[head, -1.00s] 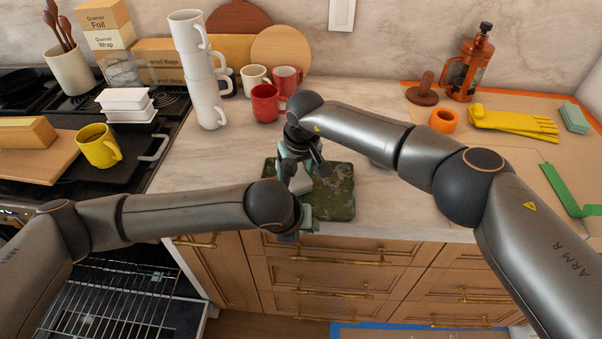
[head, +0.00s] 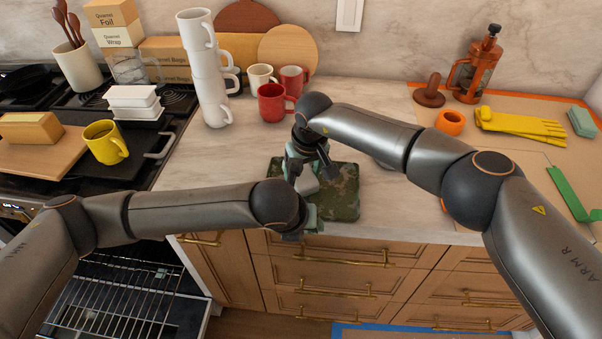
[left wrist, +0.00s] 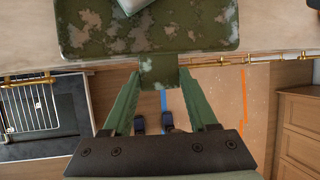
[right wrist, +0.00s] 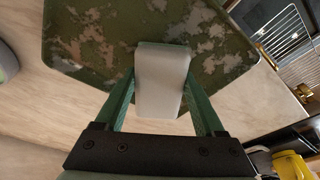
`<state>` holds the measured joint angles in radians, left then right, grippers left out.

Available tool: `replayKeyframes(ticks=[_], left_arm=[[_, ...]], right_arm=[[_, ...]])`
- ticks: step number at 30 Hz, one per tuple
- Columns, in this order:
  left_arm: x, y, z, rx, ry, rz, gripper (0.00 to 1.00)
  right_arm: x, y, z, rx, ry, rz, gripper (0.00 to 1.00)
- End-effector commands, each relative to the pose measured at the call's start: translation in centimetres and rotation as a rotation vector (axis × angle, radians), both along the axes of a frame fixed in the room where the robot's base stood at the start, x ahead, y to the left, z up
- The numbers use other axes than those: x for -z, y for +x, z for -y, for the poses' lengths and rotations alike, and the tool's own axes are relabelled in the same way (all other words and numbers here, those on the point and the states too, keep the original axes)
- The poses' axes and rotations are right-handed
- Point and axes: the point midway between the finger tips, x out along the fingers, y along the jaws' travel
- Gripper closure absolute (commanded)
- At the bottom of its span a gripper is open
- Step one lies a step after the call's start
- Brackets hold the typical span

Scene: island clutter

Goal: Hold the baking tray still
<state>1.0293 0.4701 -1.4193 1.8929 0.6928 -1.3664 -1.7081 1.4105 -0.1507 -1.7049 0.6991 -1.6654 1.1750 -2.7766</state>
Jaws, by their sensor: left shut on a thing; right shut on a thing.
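The baking tray (head: 342,190) is a dark green, pale-mottled flat tray lying on the counter by its front edge. In the left wrist view, its tab (left wrist: 158,71) sits between the fingers of my left gripper (left wrist: 158,84), which is shut on it. My right gripper (head: 299,172) is shut on a light grey block (right wrist: 162,75). In the right wrist view, the block lies over the edge of the mottled tray (right wrist: 85,45); I cannot tell if it touches. In the head view, my arms hide the tray's left part.
Stacked white mugs (head: 207,75), a red mug (head: 273,102) and round boards (head: 288,50) stand behind. An orange press (head: 470,75), tape roll (head: 451,122) and yellow gloves (head: 520,125) lie right. An open oven rack (head: 115,300) is lower left. The counter behind the tray is fairly clear.

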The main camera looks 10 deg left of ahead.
Motion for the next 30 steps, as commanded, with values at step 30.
replayKeyframes(ticks=[30], left_arm=[[0.0, 0.0, 0.0, -0.001, 0.000, 0.001, 0.97]], right_arm=[[0.2, 0.0, 3.2, 0.001, -0.001, 0.000, 0.73]])
